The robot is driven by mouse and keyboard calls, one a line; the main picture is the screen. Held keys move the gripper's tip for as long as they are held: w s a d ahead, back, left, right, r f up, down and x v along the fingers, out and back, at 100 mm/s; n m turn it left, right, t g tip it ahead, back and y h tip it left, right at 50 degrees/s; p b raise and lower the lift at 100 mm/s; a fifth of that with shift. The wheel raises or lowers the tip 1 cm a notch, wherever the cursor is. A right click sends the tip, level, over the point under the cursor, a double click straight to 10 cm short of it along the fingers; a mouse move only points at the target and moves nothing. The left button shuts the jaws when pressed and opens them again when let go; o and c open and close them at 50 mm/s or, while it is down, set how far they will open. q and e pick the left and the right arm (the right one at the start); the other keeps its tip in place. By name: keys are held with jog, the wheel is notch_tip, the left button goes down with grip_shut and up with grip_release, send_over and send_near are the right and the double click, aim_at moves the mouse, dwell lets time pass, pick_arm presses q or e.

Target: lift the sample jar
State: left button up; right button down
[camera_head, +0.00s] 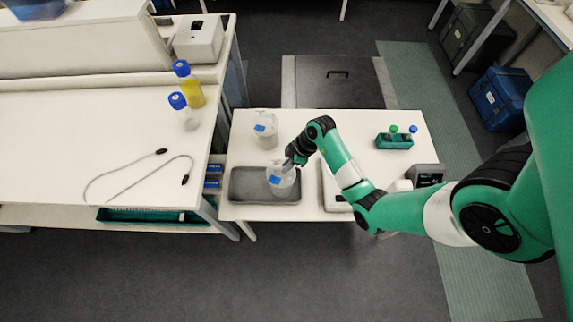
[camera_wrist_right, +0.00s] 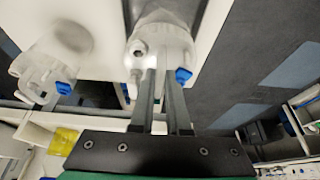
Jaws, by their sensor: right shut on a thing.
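In the right wrist view the jar (camera_wrist_right: 163,38) is at the ends of the two fingers (camera_wrist_right: 160,82). My left gripper is not in view.
A green rack (camera_head: 394,141) with blue- and green-capped items stands at the table's back right. A dark-fronted device (camera_head: 426,174) is at the right edge. The left bench (camera_head: 90,130) holds two bottles (camera_head: 188,84) (camera_head: 184,112) and a cable (camera_head: 135,172).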

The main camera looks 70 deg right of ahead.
jog(key=shift+r+p, duration=0.3)
jog(key=shift+r, duration=2.75)
jog(key=shift+w, duration=0.1)
